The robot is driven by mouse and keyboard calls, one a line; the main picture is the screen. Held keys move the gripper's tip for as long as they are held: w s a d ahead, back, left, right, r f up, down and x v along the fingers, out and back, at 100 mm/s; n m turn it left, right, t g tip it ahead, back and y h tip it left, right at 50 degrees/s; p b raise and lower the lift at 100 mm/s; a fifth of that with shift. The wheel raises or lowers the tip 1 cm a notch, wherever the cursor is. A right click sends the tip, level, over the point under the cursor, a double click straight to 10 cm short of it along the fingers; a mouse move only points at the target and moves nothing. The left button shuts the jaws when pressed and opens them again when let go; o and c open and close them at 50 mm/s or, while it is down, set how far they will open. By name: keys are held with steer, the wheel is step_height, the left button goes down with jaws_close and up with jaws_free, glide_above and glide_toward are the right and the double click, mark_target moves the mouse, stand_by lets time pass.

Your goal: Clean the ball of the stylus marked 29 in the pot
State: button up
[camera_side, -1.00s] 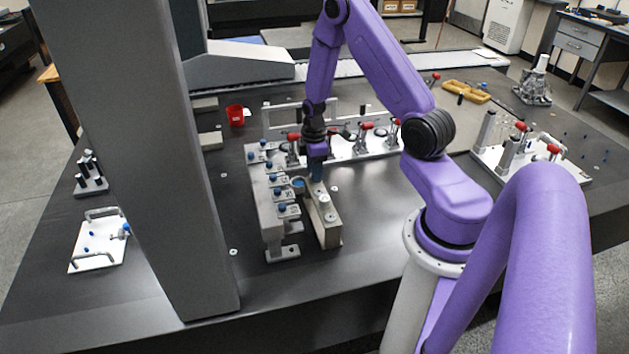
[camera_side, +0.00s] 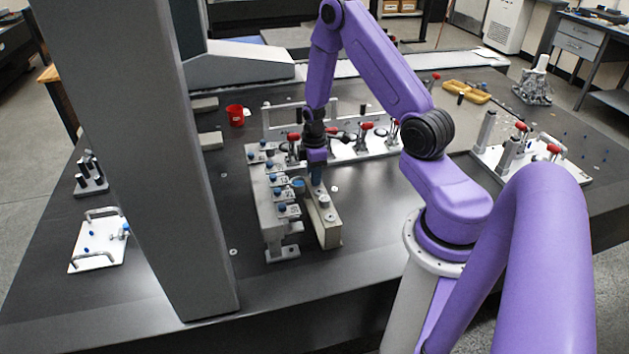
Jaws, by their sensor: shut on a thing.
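The grey stylus rack (camera_side: 268,222) carries several blue-topped styli with small labels; I cannot read the number 29. A small round blue-topped vessel (camera_side: 298,184), possibly the pot, sits just left of my fingers. I cannot tell whether the held thing touches it. The narrow block (camera_side: 328,232) stands right of the rack with a pale round fitting (camera_side: 323,201) on top.
A white fixture plate with red-handled clamps (camera_side: 366,125) lies behind my gripper. A large grey column (camera_side: 150,170) stands at left. The dark table right of the narrow block is clear.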

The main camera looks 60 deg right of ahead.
steer(key=shift+r, duration=3.25)
steer(key=w+d+f, duration=0.3)
steer(key=w+d, duration=0.1)
steer(key=w, duration=0.4)
glide_above(299, 184)
steer(key=shift+a+f, duration=0.1)
steer(key=shift+f, duration=3.2)
steer(key=shift+f, duration=0.3)
steer(key=n, duration=0.5)
steer(key=shift+n, duration=0.4)
